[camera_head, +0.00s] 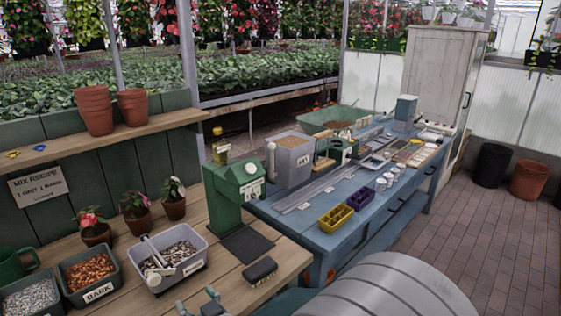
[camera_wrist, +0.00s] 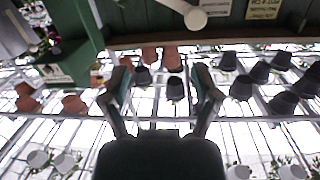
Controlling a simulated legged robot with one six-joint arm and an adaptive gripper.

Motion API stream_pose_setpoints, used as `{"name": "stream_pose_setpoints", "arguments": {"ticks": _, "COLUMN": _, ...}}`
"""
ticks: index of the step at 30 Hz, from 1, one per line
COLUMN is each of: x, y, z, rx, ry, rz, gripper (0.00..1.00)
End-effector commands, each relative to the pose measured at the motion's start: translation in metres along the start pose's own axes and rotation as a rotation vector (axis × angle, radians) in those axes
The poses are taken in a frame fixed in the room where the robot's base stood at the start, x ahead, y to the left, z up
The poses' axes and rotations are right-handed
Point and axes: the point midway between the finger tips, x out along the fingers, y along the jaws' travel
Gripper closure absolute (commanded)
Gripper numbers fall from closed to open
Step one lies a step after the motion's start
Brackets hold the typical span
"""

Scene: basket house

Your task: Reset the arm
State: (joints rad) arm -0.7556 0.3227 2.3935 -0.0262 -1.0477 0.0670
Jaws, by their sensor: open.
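My gripper (camera_wrist: 162,85) shows in the wrist view with its two fingers spread wide and nothing between them. In the camera_head view its fingertips (camera_head: 197,301) poke up at the bottom edge, in front of the wooden bench (camera_head: 200,246) and near the grey bin of mixed chips (camera_head: 170,257). The rest of the arm is mostly out of the camera_head view. Beyond the fingers, the wrist view shows terracotta pots (camera_wrist: 172,60) and dark pots (camera_wrist: 175,88) on rails, apart from the gripper.
A green machine (camera_head: 235,190) stands on the bench, with a dark brush (camera_head: 260,270) before it. Bark (camera_head: 88,270) and grit bins line the left. A blue table (camera_head: 330,215) holds yellow and purple trays. Brick floor (camera_head: 500,240) is open at right.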

Motion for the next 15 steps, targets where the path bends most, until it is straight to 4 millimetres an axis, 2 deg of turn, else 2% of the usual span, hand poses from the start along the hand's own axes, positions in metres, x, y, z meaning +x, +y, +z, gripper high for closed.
{"name": "stream_pose_setpoints", "arguments": {"ticks": 1, "x": -0.007, "y": 0.022, "z": -0.014, "rx": 0.002, "ry": -0.03, "rz": 0.046, "gripper": 0.21}}
{"name": "stream_pose_setpoints", "arguments": {"ticks": 6, "x": -0.039, "y": 0.081, "z": -0.037, "rx": 0.018, "ry": -0.18, "rz": 0.179, "gripper": 0.21}}
{"name": "stream_pose_setpoints", "arguments": {"ticks": 11, "x": -0.084, "y": 0.126, "z": -0.053, "rx": 0.052, "ry": -0.32, "rz": 0.299, "gripper": 0.21}}
{"name": "stream_pose_setpoints", "arguments": {"ticks": 15, "x": -0.135, "y": 0.155, "z": -0.063, "rx": 0.098, "ry": -0.443, "rz": 0.397, "gripper": 0.21}}
